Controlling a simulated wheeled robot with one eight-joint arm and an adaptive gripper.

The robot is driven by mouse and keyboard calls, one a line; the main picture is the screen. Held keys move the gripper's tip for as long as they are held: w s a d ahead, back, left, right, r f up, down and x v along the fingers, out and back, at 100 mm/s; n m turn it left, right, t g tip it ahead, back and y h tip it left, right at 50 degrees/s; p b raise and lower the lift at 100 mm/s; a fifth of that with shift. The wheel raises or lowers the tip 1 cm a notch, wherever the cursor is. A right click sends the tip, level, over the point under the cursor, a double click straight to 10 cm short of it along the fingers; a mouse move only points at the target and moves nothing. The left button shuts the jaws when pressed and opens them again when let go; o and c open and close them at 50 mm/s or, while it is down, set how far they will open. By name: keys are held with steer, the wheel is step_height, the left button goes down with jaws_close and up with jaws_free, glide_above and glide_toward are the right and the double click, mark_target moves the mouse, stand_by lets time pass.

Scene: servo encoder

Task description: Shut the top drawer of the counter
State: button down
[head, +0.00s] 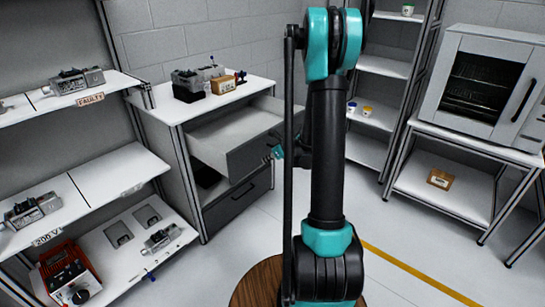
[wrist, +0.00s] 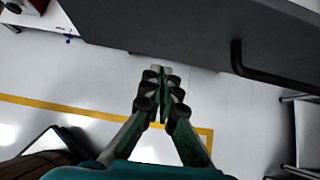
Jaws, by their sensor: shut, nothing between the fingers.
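The counter (head: 182,108) stands left of centre in the head view, with a white top and grey sides. Its top drawer (head: 248,158) is pulled well out, and its pale, empty-looking inside shows. The dark drawer front fills the upper part of the wrist view (wrist: 215,35), with a black bar handle (wrist: 275,78) at right. My gripper (head: 275,153) is in front of the drawer front, partly hidden by my arm. In the wrist view its fingers (wrist: 161,75) are shut and empty, left of the handle. I cannot tell whether the fingertips touch the front.
The lower drawer (head: 237,203) looks shut. Machine parts and a small box (head: 223,85) sit on the counter top. Shelves (head: 100,190) with devices stand at left, and a white oven cabinet (head: 485,80) at right. The floor with a yellow line (head: 420,272) is clear.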

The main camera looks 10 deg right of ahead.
mark_target(254, 159)
steer(key=w+a, duration=0.1)
steer(key=w+a+f, duration=0.1)
steer(key=w, duration=0.1)
steer(key=shift+w+a, duration=0.2)
steer(key=shift+a, duration=0.05)
steer(key=shift+w+a, duration=0.2)
steer(key=shift+w, duration=0.05)
steer(key=shift+w+a, duration=0.1)
steer(key=w+a, duration=0.6)
steer(key=w, duration=0.2)
steer(key=w+a, duration=0.6)
steer(key=w, duration=0.2)
steer(key=w+a, duration=0.6)
steer(key=w, duration=0.3)
steer(key=shift+a, duration=0.1)
steer(key=shift+w+a+r, duration=0.15)
steer(key=shift+w+a, duration=0.3)
steer(key=shift+w, duration=0.25)
